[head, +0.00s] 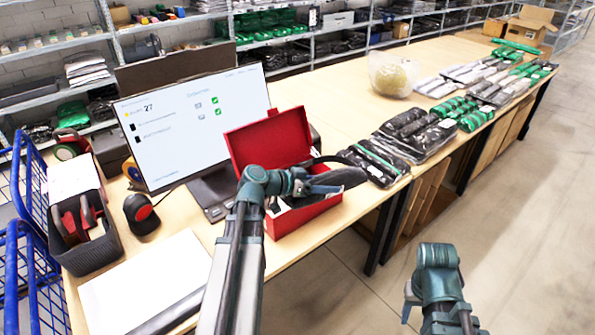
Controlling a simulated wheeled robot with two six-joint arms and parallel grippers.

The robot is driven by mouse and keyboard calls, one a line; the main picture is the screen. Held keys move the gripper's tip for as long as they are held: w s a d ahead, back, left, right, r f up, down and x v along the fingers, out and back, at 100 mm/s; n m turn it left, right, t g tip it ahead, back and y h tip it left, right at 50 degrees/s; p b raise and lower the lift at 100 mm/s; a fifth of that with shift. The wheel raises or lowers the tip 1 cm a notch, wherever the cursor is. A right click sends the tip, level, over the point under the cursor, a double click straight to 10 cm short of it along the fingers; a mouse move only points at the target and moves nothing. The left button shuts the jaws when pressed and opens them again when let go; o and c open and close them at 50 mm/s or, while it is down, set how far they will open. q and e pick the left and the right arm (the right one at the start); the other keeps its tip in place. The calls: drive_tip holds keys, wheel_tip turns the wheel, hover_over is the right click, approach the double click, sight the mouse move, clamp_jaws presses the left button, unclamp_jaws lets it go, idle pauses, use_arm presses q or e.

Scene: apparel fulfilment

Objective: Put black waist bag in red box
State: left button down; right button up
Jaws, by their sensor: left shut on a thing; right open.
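The red box (308,217) stands on the table with its lid (268,140) raised at the back. My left gripper (318,188) is over the box's opening, shut on the black waist bag (345,178). The bag is dark, hangs over the box's right side, and a thin black strap arcs above it. My arm and gripper hide part of the bag and the box interior. I cannot tell whether the bag touches the rim. My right gripper (408,300) is open and empty, over the floor in front of the table.
A monitor (190,120) stands behind the box on the left. A dark basket (82,235), a scanner (140,213) and a white sheet (150,285) lie to the left. Several black packages (415,133) and green packages (465,112) lie to the right.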

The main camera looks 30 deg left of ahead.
sight(307, 166)
use_arm(q)
drive_tip(key=w+a, duration=0.1)
drive_tip(key=a, duration=0.2)
drive_tip(key=w+a+f+n+y, duration=0.1)
drive_tip(key=w+a, duration=0.1)
drive_tip(key=a, duration=0.2)
drive_tip(key=w+a+n+t+y+b, duration=0.1)
drive_tip(key=w+a, duration=0.1)
drive_tip(key=a, duration=0.2)
drive_tip(key=shift+w+f, duration=0.25)
drive_tip(key=shift+f, duration=0.1)
